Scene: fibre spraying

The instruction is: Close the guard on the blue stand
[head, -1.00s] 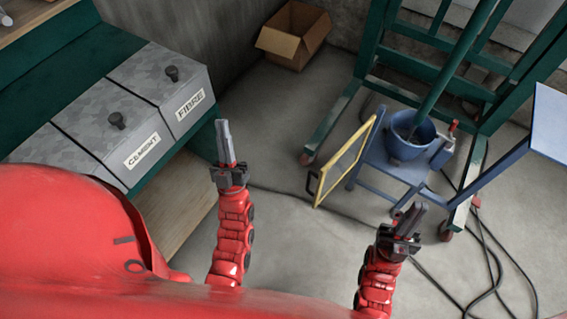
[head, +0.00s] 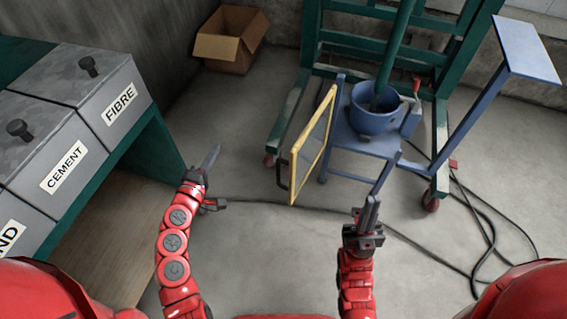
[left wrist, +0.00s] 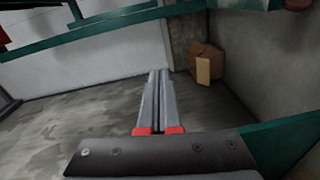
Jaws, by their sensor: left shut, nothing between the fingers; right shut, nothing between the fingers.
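The blue stand (head: 360,138) is ahead, right of centre in the head view, with a blue bowl (head: 376,112) on it. The guard (head: 313,145) is a yellow-framed mesh panel with a dark handle (head: 283,174). It stands swung out at the left side of the stand, its face angled away from the bowl. My left gripper (head: 212,160) is shut and empty, to the left of the guard and apart from it. It also shows in the left wrist view (left wrist: 155,98), shut. My right gripper (head: 371,212) is shut and empty, in front of the stand, nearer to me.
Bins labelled FIBRE and CEMENT (head: 64,165) stand on a green bench at the left. A cardboard box (head: 228,42) sits at the back. A green frame (head: 440,148) stands behind the stand. A blue panel (head: 527,50) rises at the right. Black cables (head: 470,225) lie on the floor.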

